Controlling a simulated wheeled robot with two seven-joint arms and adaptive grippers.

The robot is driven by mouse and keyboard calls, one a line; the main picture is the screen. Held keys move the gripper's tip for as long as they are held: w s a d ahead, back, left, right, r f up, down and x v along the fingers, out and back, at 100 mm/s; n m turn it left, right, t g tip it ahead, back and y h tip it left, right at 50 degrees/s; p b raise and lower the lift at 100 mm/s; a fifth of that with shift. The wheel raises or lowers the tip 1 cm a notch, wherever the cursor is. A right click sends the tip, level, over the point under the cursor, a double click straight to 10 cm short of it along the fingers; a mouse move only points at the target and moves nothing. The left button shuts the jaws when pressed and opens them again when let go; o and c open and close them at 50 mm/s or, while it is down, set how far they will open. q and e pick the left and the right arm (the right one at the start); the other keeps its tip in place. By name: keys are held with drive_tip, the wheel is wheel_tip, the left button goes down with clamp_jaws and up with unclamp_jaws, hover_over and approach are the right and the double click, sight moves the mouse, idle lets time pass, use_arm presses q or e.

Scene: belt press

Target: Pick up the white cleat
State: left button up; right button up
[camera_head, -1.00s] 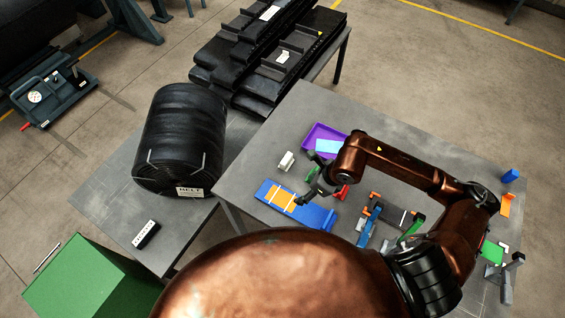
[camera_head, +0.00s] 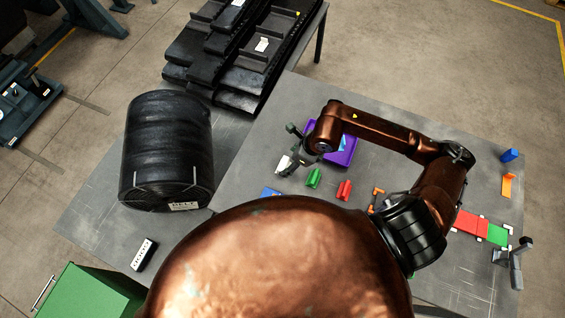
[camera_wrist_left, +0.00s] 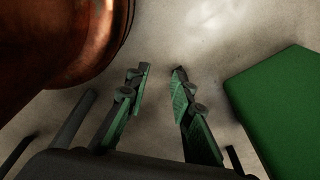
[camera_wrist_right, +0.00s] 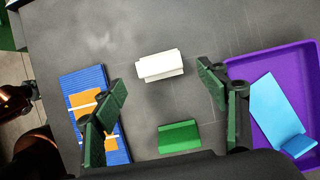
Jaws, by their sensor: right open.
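The white cleat (camera_wrist_right: 160,66) lies on the grey table, near the top middle of the right wrist view. It also shows in the head view (camera_head: 283,165), partly hidden by my right gripper (camera_head: 290,149). In the right wrist view my right gripper (camera_wrist_right: 161,76) is open, with the cleat between and slightly beyond its fingertips. Nothing is held, and I cannot tell the height above the cleat. My left gripper (camera_wrist_left: 160,70) is open and empty over the floor, seen only in the left wrist view.
A green cleat (camera_wrist_right: 179,136) lies close below the white one. A purple tray (camera_wrist_right: 240,68) with a light blue piece is at right, and a blue ribbed board (camera_wrist_right: 84,80) at left. A red cleat (camera_head: 344,190) lies nearby. A green cabinet (camera_wrist_left: 283,105) stands near my left gripper.

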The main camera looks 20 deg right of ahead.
sight(284, 164)
drive_tip(key=shift+w+a+f+p, duration=0.15)
drive_tip(key=shift+w+a+f, duration=0.15)
drive_tip(key=shift+f, duration=0.2)
drive_tip(key=shift+w+a+f+p, duration=0.15)
drive_tip(key=shift+w+a+f, duration=0.15)
drive_tip(key=shift+f, duration=0.2)
drive_tip(key=shift+x, duration=1.15)
drive_tip(key=shift+f, duration=0.45)
drive_tip(key=c, duration=0.8)
use_arm(q)
drive_tip(key=shift+s+r, duration=0.45)
drive_tip(key=shift+s, duration=0.1)
use_arm(e)
drive_tip(key=c, duration=0.5)
